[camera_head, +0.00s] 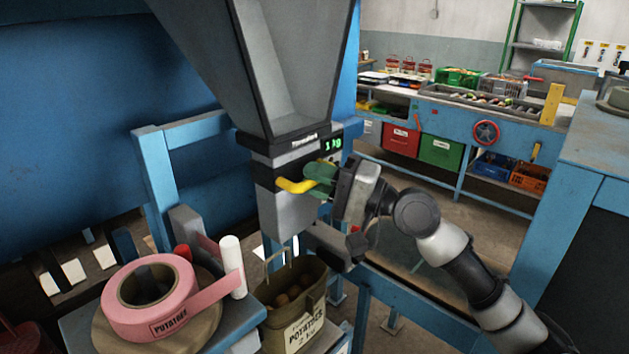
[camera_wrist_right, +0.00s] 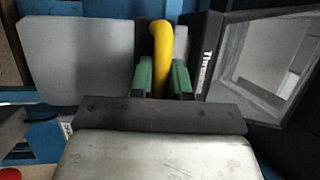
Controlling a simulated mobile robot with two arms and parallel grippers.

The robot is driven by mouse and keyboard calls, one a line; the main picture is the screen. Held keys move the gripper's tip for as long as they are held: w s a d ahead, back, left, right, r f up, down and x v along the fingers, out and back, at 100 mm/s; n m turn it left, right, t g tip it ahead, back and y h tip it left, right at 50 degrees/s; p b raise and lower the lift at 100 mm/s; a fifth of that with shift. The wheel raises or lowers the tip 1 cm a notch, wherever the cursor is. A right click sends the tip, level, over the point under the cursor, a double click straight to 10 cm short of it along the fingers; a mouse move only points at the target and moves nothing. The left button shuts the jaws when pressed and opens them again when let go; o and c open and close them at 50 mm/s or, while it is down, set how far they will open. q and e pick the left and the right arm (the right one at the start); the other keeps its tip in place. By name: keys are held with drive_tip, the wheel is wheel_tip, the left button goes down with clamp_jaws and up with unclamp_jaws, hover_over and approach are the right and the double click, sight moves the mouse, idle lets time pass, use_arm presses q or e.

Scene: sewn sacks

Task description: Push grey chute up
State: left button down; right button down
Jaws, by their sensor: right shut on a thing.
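The grey chute (camera_head: 288,218) hangs below the dark collar of the grey hopper (camera_head: 275,60). A yellow handle (camera_head: 295,186) sticks out from the chute's front. My right gripper (camera_head: 318,181) reaches in from the right, and its green fingers are shut on the yellow handle. In the right wrist view the yellow handle (camera_wrist_right: 161,55) stands between the two green fingers (camera_wrist_right: 161,80), with the grey chute plate (camera_wrist_right: 75,60) behind. My left gripper is in neither view.
An olive sack (camera_head: 294,310) labelled potatoes, with brown contents, stands open below the chute. A pink label roll (camera_head: 150,300) lies to its left beside a white cylinder (camera_head: 232,265). A lit display (camera_head: 332,144) sits by the collar. Crates and a blue bench (camera_head: 455,125) stand farther back.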

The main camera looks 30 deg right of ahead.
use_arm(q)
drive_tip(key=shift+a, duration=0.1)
use_arm(e)
drive_tip(key=shift+d+r, duration=0.15)
drive_tip(key=shift+r, duration=0.3)
drive_tip(key=c, duration=1.3)
unclamp_jaws()
drive_tip(key=shift+c, duration=0.2)
drive_tip(key=shift+o, duration=1.2)
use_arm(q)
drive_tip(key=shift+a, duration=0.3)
use_arm(e)
drive_tip(key=shift+f, duration=0.1)
drive_tip(key=shift+s+f, duration=0.1)
drive_tip(key=shift+f, duration=0.1)
use_arm(q)
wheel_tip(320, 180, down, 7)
drive_tip(key=b, duration=0.6)
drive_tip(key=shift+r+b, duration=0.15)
drive_tip(key=shift+b, duration=0.2)
use_arm(e)
drive_tip(key=v, duration=1)
drive_tip(key=shift+s, duration=0.25)
drive_tip(key=shift+d, duration=0.1)
